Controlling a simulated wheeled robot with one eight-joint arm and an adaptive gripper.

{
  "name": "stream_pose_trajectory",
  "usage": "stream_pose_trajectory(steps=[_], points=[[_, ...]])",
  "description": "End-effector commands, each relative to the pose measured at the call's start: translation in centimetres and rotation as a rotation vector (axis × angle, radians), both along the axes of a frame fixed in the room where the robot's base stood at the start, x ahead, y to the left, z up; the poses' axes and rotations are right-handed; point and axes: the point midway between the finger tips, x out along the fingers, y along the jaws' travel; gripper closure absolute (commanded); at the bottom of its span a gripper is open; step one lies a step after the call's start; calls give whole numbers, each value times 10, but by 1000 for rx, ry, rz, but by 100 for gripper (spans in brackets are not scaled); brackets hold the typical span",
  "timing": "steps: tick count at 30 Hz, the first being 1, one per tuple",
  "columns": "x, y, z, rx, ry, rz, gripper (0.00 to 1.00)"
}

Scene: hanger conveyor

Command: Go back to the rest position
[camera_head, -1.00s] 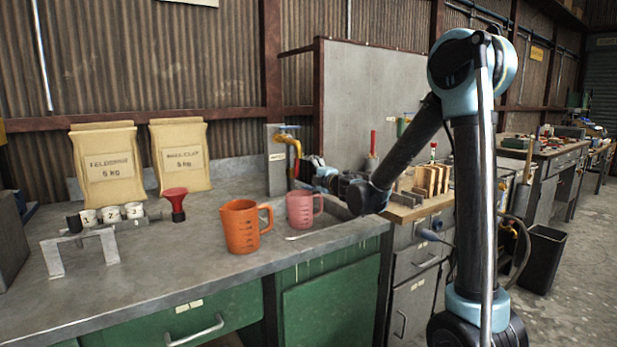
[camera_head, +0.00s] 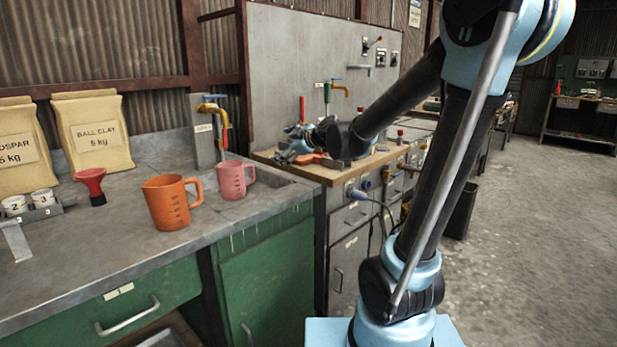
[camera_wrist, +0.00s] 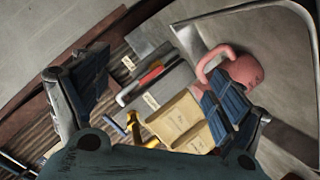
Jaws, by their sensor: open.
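My gripper (camera_wrist: 155,92) is open and empty in the wrist view, with its two blue-padded fingers spread apart. In the head view my arm reaches left and back, and its end (camera_head: 298,142) is above the wooden-topped bench (camera_head: 272,155), beyond the pink jug (camera_head: 236,180). The fingers are too small there to make out. The pink jug stands by the sink and also shows in the wrist view (camera_wrist: 242,70), partly behind the right finger. An orange jug (camera_head: 170,203) stands to its left on the grey counter (camera_head: 120,225).
A yellow tap (camera_head: 216,112) rises near the pink jug. A grey panel (camera_head: 300,60) stands behind the wooden bench. A red funnel (camera_head: 92,185), numbered cups (camera_head: 43,197) and paper sacks (camera_head: 95,130) occupy the left. The concrete floor (camera_head: 550,220) is open at right, past a black bin (camera_head: 461,212).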

Motion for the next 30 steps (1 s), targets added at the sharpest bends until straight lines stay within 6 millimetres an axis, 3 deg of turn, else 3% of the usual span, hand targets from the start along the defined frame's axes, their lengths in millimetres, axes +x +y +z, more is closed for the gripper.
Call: stream_pose_trajectory(steps=[8,18,30], points=[[-45,-86,-28,83,323,-256,12],[-112,-191,-69,216,643,-709,12],[-169,-265,-97,353,779,-1110,12]])
